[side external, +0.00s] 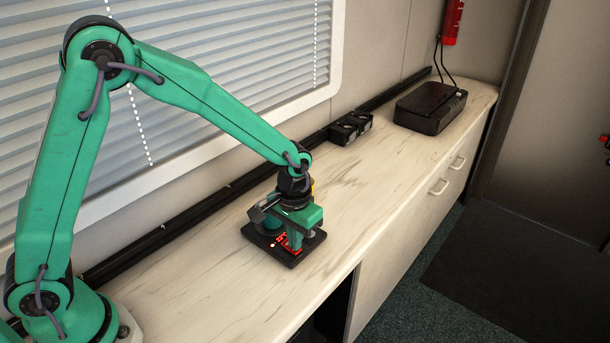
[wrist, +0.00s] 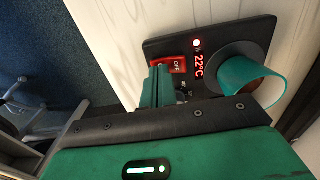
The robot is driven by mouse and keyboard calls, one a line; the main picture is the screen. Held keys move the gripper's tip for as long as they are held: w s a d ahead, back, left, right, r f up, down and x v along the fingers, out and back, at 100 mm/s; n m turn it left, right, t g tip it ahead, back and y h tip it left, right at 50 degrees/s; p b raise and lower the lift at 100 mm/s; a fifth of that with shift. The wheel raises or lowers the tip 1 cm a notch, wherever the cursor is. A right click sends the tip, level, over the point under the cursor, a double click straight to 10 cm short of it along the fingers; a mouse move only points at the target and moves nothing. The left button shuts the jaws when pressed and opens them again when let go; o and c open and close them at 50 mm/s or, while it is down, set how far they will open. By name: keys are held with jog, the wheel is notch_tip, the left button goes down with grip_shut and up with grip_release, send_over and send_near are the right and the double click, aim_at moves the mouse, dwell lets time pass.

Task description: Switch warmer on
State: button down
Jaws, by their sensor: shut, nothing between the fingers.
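The warmer is a black plate (side external: 313,243) on the counter; it also shows in the wrist view (wrist: 228,34). On it are a red rocker switch (wrist: 179,66) marked OFF, a red display reading 22°C (wrist: 199,66) and a small lit lamp (wrist: 196,43). A green cup (wrist: 250,84) is tilted in the wrist picture and sits at the warmer's round dark part. My gripper (side external: 291,246) is shut and empty, pointing down over the warmer. Its fingertips (wrist: 160,72) are right beside the switch and hide part of it. I cannot tell whether they touch it.
The pale counter (side external: 385,165) is clear around the warmer. Small black boxes (side external: 350,127) stand by the wall, and a larger black case (side external: 430,107) lies at the far end. A black rail (side external: 175,225) runs along the wall. The counter's front edge is close to the warmer.

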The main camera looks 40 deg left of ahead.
notch_tip(320, 180, up, 7)
jog(key=shift+f, duration=0.15)
dwell(0.9)
jog(key=s+a+r+t, duration=0.3)
jog(key=s+a+r, duration=0.45)
jog(key=r, duration=0.35)
jog(key=s+a+r+t, duration=0.2)
jog(key=s+a, duration=0.3)
jog(key=s, duration=0.6)
jog(key=shift+s+r+t, duration=0.25)
jog(key=shift+r+t, duration=0.05)
jog(key=shift+r, duration=0.15)
